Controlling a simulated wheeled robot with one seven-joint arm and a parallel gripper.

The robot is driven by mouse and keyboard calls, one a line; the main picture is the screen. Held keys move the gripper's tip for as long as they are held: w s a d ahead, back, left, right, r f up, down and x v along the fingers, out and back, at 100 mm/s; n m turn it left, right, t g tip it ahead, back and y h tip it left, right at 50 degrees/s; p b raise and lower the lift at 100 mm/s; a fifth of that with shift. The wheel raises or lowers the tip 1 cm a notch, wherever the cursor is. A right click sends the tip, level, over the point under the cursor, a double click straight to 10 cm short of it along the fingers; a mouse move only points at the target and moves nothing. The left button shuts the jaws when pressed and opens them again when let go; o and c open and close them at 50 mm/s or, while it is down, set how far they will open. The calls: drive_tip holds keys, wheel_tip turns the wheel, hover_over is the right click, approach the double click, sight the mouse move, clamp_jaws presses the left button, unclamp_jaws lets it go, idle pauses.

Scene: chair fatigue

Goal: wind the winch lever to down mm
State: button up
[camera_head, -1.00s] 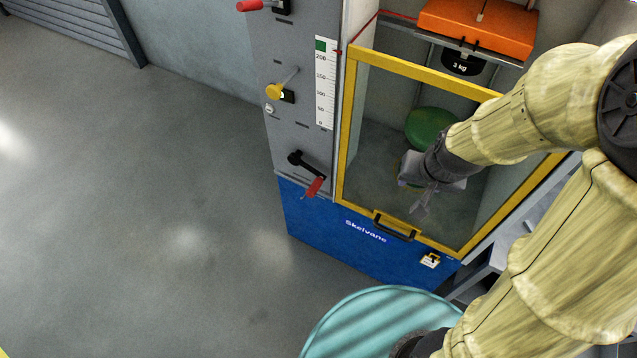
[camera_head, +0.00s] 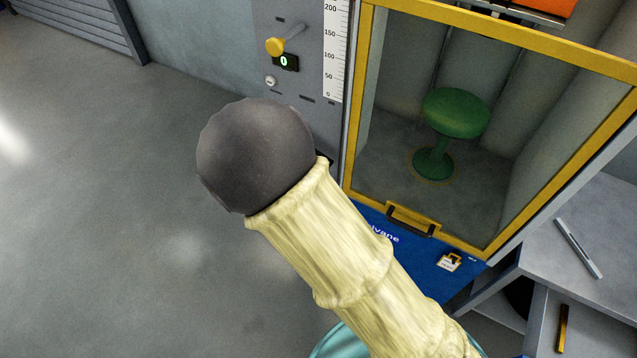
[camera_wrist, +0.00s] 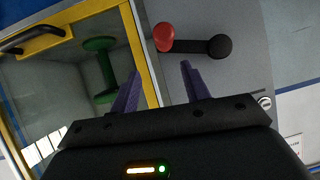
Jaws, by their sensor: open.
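The winch lever, a black crank arm with a red handle (camera_wrist: 164,37), is on the grey panel in the wrist view. Its black hub (camera_wrist: 219,47) is to the right of the handle. My gripper (camera_wrist: 160,69) is open and empty. Its two purple fingers point toward the panel, and the red handle shows just past the gap between the tips; I see no contact. In the head view my arm hides the lever and the gripper. The height scale (camera_head: 336,52) beside the yellow-framed door runs from 0 to 200; no pointer shows on its visible part.
The yellow-framed door (camera_head: 361,90) with its handle (camera_head: 411,222) is right of the panel, a green stool (camera_head: 455,113) behind it. A yellow knob (camera_head: 275,46) and a small display (camera_head: 287,62) sit higher on the panel. A grey bench (camera_head: 600,225) stands right. Floor at left is clear.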

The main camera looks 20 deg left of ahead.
drive_tip(key=s+a+f+t+h+b, duration=0.1)
drive_tip(key=s+a+f+t+b, duration=0.1)
drive_tip(key=s, duration=0.3)
drive_tip(key=s+a+f+t+h+b, duration=0.1)
drive_tip(key=s+a+f+t+b, duration=0.2)
drive_tip(key=s, duration=0.3)
drive_tip(key=shift+s+f+m+h+b, duration=0.3)
drive_tip(key=shift+f, duration=0.05)
drive_tip(key=shift+w, duration=0.1)
drive_tip(key=x, duration=0.5)
drive_tip(key=b+x, duration=0.1)
drive_tip(key=x, duration=1.1)
drive_tip(key=shift+w+r+b, duration=0.2)
drive_tip(key=shift+r+b, duration=0.05)
drive_tip(key=shift+b, duration=0.1)
drive_tip(key=shift+c, duration=0.3)
clamp_jaws()
